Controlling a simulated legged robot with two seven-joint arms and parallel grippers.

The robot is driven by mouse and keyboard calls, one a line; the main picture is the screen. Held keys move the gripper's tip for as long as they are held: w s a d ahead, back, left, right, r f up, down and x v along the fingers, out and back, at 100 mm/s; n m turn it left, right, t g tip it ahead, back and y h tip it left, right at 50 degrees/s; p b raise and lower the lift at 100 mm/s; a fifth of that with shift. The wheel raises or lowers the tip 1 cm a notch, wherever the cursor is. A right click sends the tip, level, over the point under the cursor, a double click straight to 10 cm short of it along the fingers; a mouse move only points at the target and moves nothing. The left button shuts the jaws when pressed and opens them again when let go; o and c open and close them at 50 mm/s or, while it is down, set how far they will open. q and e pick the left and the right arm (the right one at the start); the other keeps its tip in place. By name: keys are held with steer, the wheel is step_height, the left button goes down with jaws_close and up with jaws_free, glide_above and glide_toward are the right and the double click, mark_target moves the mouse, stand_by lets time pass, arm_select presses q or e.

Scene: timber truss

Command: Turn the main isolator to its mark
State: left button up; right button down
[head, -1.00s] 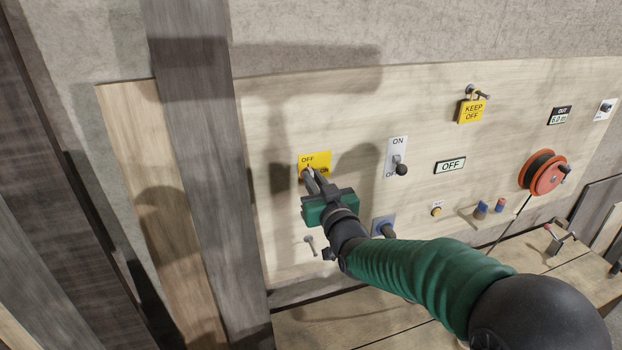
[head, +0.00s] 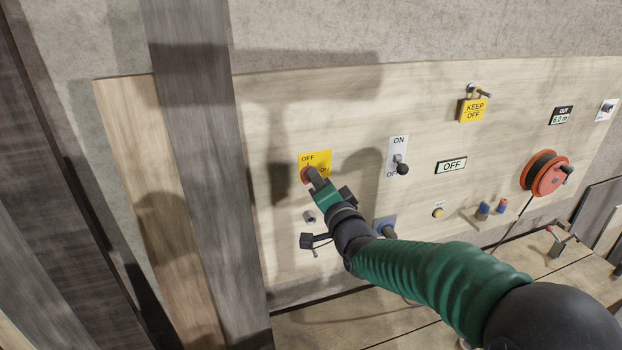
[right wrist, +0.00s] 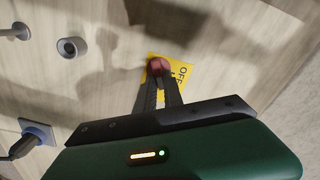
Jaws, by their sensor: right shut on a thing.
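The main isolator is a red round knob (head: 305,175) on a yellow plate (head: 322,159) marked OFF at the top and ON at the right. In the right wrist view the knob (right wrist: 157,65) sits between my fingertips, with the yellow plate (right wrist: 186,72) behind it. My right gripper (head: 313,175) is shut on the knob, coming at it from the lower right. The fingers hide part of the knob, so where its pointer stands cannot be told. My left gripper is not in view.
A lever switch (head: 400,166) and an OFF display (head: 451,166) are to the right. A yellow KEEP OFF tag (head: 473,109) hangs above. A red reel (head: 548,174) is farther right. A dark timber post (head: 200,130) stands left.

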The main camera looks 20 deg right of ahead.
steer(key=shift+r, duration=0.1)
steer(key=m, duration=0.5)
steer(key=shift+d+f+m, duration=0.1)
steer(key=shift+f+m, duration=0.15)
steer(key=shift+m, duration=0.05)
steer(key=c, duration=1.1)
jaws_free()
steer(key=shift+w+f, duration=0.1)
steer(key=shift+w, duration=0.05)
steer(key=shift+c, duration=0.2)
steer(key=s, duration=0.6)
steer(key=shift+s, duration=0.15)
